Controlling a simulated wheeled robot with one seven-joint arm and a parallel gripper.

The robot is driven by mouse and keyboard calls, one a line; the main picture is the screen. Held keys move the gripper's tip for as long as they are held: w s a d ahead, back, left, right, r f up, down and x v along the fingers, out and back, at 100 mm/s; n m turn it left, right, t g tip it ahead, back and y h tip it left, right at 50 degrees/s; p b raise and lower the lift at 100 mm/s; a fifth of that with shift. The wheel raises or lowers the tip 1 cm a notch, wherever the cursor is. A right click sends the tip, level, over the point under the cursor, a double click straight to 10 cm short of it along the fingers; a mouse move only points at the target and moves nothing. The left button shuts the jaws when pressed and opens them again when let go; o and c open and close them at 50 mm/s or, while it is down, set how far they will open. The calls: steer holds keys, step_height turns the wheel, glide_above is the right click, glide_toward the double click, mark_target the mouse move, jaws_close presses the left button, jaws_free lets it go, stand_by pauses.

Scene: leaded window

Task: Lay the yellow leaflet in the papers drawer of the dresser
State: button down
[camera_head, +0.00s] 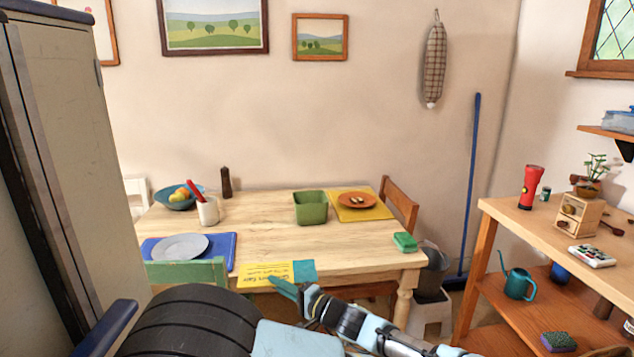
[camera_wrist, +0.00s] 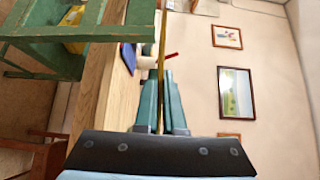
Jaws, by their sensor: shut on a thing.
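The yellow leaflet (camera_head: 262,274), a flat sheet with dark lettering, shows in the head view in front of the table's near edge. My gripper (camera_head: 287,286) is shut on it at its right end, beside a teal patch. In the wrist view the leaflet (camera_wrist: 161,55) is seen edge-on as a thin yellow-brown strip between the two teal fingers of my gripper (camera_wrist: 161,100). Whether it touches the table cannot be told. I cannot make out the dresser or its papers drawer in either view.
The wooden table (camera_head: 270,218) holds a blue mat with a plate, a mug, a fruit bowl, a green tub (camera_head: 310,208) and a green box. A green chair (camera_head: 187,272) stands at its near side. A grey cabinet (camera_head: 65,150) is left; a cluttered shelf unit (camera_head: 535,222) is right.

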mark_target(263, 286)
steer(key=a, duration=0.5)
steer(key=shift+a, duration=0.15)
steer(key=d, duration=0.5)
steer(key=shift+d, duration=0.15)
